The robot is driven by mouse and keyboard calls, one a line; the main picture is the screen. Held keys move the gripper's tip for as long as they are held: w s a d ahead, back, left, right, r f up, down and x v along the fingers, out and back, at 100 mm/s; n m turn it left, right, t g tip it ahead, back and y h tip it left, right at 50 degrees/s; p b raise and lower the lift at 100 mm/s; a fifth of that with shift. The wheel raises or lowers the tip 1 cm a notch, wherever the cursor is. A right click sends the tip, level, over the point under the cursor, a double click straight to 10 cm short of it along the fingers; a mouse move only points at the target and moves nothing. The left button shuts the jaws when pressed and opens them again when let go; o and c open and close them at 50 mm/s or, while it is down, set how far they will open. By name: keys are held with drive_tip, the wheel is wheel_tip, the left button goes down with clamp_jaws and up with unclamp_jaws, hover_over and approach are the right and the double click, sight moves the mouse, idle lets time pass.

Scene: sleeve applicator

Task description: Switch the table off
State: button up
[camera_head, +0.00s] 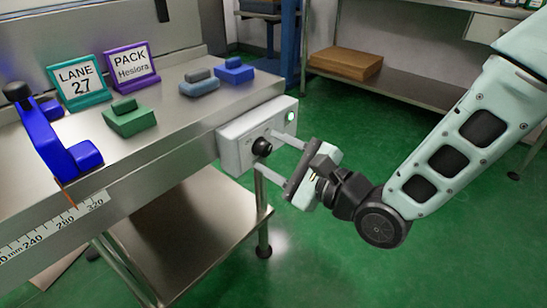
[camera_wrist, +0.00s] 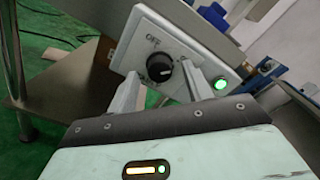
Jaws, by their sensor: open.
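The table's switch box (camera_head: 232,149) is a pale grey box on the table's right end. It carries a round black knob (camera_head: 262,146) and a green light (camera_head: 291,116) that glows. In the wrist view, the word OFF stands on the box face (camera_wrist: 178,35) near the black knob (camera_wrist: 159,70), and the green light (camera_wrist: 220,85) is lit. I cannot tell clearly where the knob points. My gripper (camera_head: 267,152) is open in front of the box, one finger on either side of the knob. In the wrist view, the gripper's fingers (camera_wrist: 164,77) appear apart from the knob.
The metal table (camera_head: 180,125) bears a blue clamp-like part (camera_head: 50,140), a green block (camera_head: 129,117), blue blocks (camera_head: 234,71) and two signs, LANE 27 (camera_head: 80,82) and PACK Hesiora (camera_head: 131,64). Green floor is open at right.

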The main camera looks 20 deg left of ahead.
drive_tip(key=shift+w+a, duration=0.15)
drive_tip(key=shift+a, duration=0.2)
drive_tip(key=c, duration=1)
